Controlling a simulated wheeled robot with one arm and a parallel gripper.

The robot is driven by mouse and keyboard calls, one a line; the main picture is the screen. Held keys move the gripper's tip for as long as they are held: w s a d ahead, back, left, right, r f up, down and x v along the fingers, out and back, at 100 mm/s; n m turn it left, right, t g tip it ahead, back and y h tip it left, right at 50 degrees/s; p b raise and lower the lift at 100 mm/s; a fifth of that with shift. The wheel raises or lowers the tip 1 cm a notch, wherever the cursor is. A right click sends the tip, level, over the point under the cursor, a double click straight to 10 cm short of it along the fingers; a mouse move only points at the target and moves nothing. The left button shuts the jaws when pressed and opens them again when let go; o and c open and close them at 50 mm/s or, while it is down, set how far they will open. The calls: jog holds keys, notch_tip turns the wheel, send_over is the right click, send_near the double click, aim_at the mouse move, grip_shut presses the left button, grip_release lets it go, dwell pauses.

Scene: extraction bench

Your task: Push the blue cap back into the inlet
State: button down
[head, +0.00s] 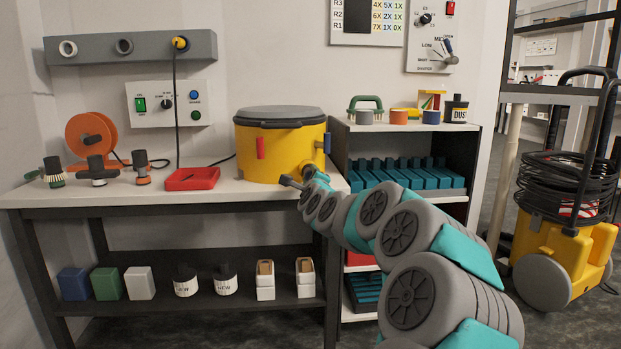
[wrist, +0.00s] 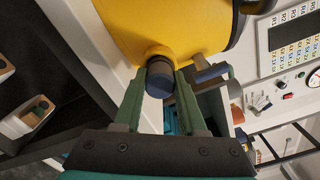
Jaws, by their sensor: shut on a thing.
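The yellow drum (head: 283,150) with a dark grey lid stands at the right end of the bench. In the wrist view, its yellow side (wrist: 130,25) has a short orange-yellow inlet (wrist: 157,52) sticking out. The round dark blue cap (wrist: 159,82) is at the mouth of this inlet. The green fingers of my gripper (wrist: 160,80) lie on either side of the cap and are shut on it. How deep the cap sits in the inlet is hard to tell. In the head view, my arm hides the cap and most of the gripper.
A blue latch (head: 327,143) and a red latch (head: 260,148) are on the drum; the blue one (wrist: 211,73) is close right of my fingers in the wrist view. A red tray (head: 192,179) lies left of the drum. A shelf unit (head: 409,128) stands right of the bench.

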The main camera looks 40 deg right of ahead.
jog(key=shift+w+d+f, duration=0.1)
jog(key=shift+w+d, duration=0.1)
jog(key=shift+w, duration=0.15)
jog(key=shift+c, duration=2)
grip_release()
jog(key=v, duration=0.8)
jog(key=shift+w, duration=0.1)
